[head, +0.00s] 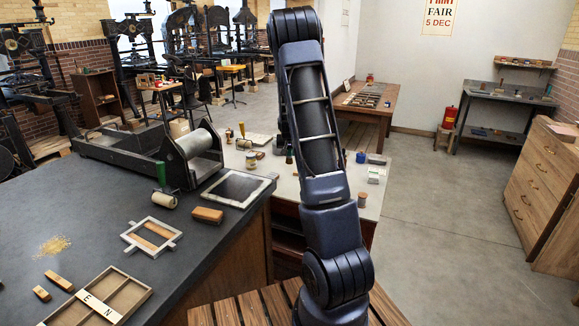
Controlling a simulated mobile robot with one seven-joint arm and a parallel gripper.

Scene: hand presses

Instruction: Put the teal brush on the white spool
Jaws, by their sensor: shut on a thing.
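My arm rises through the middle of the head view and bends over at the top. Its far end drops behind my own links, over the pale-topped table (318,200), so my gripper is hidden. I cannot make out the teal brush. A small dark green upright thing (289,155) shows just left of my arm; I cannot tell what it is. A small spool (362,200) stands on the table right of my arm; its body looks pinkish brown. I cannot pick out a clearly white spool.
A blue can (361,157) and a green-and-white box (374,175) stand right of my arm. The dark bench (100,215) holds a roller press (140,150), frames and a wood block (208,215).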

